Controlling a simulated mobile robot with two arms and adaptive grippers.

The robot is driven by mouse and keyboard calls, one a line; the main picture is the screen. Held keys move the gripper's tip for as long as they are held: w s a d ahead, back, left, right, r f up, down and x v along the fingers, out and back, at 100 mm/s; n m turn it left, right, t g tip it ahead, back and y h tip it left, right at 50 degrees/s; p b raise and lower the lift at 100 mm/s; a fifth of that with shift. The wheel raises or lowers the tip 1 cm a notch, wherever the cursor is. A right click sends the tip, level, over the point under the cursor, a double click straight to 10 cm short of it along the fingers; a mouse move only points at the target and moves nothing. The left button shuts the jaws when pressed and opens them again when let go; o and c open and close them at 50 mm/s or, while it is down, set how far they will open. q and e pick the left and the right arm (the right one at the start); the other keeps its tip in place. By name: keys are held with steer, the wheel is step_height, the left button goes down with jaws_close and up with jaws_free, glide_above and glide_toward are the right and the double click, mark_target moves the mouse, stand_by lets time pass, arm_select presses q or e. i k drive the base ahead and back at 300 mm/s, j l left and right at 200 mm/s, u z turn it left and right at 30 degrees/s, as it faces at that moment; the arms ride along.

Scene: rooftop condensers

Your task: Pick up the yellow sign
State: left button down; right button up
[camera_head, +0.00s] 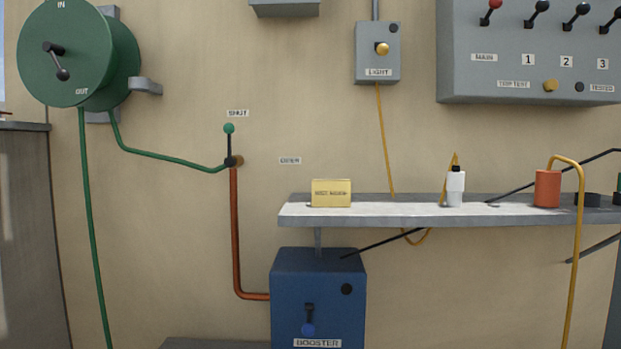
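The yellow sign (331,193) is a small block-like rectangle with dark lettering too blurred to read surely. It stands upright near the left end of the grey shelf (300,216) in the head view. Nothing covers it. Neither of my grippers shows in this view.
A white bottle (455,188) and an orange cylinder (547,189) with a yellow hose stand farther right on the shelf. The blue booster box (318,285) is below. A green hose reel (72,55), a light switch box (377,53) and a lever panel (530,70) are on the wall.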

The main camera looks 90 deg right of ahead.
mark_target(325, 193)
steer(key=z, duration=2.85)
